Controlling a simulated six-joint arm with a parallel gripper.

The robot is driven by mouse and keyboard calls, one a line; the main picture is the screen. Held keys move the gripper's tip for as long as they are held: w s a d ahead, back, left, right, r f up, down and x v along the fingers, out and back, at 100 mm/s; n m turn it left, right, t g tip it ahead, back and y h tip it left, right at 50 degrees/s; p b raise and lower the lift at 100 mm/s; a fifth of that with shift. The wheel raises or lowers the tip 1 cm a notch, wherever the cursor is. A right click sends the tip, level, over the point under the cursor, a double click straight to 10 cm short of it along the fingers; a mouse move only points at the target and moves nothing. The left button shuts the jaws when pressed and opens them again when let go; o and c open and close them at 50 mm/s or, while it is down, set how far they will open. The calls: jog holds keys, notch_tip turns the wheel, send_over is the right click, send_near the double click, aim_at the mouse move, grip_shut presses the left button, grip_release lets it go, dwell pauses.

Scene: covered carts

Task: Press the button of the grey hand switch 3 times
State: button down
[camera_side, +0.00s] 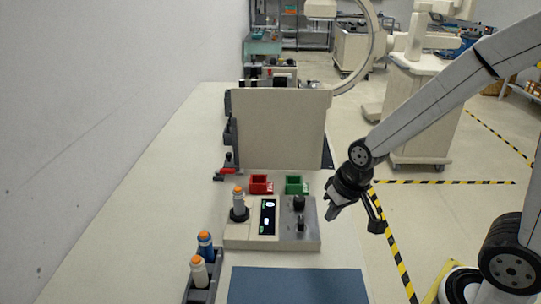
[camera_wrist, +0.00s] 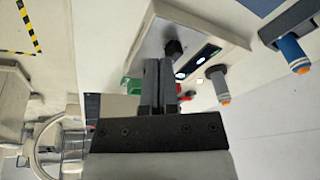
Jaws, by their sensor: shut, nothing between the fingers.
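A pale grey hand switch (camera_side: 239,203) with an orange button on top stands upright in a dark round holder at the left of the control box (camera_side: 240,243). It also shows in the wrist view (camera_wrist: 217,82). A blue hand switch (camera_side: 205,246) and another pale switch (camera_side: 198,275), both orange-topped, stand in a dark rack (camera_side: 212,289) at the front left. The blue one shows in the wrist view (camera_wrist: 291,49). My gripper (camera_side: 331,214) is shut and empty, to the right of the box and apart from every switch. Its fingers also show in the wrist view (camera_wrist: 159,66).
The box carries a lit display (camera_side: 268,217) and black knobs (camera_side: 299,203). A red bin (camera_side: 261,186) and a green bin (camera_side: 296,186) sit behind it, before an upright beige panel (camera_side: 280,130). A blue mat (camera_side: 297,287) lies in front. The table's left side is clear.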

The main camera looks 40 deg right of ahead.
jog(key=w+a+r+m+t+y, duration=0.1)
jog(key=w+a+r+m, duration=0.15)
jog(key=w+m, duration=0.3)
jog(key=w+a+r+m+t+y, duration=0.1)
jog(key=w+a+r+m, duration=0.1)
jog(key=w+r+m, duration=0.3)
notch_tip(320, 180, up, 4)
jog(key=f+m+t+y, duration=0.1)
jog(key=m+t+y, duration=0.15)
jog(key=m, duration=0.65)
send_over(242, 191)
jog(key=shift+w+r+t+h, duration=0.1)
jog(key=shift+r+t+h, duration=0.15)
jog(key=shift+h, duration=0.1)
jog(key=shift+f, duration=0.15)
jog(key=shift+f, duration=4.25)
jog(key=shift+f, duration=0.85)
jog(key=shift+r, duration=0.85)
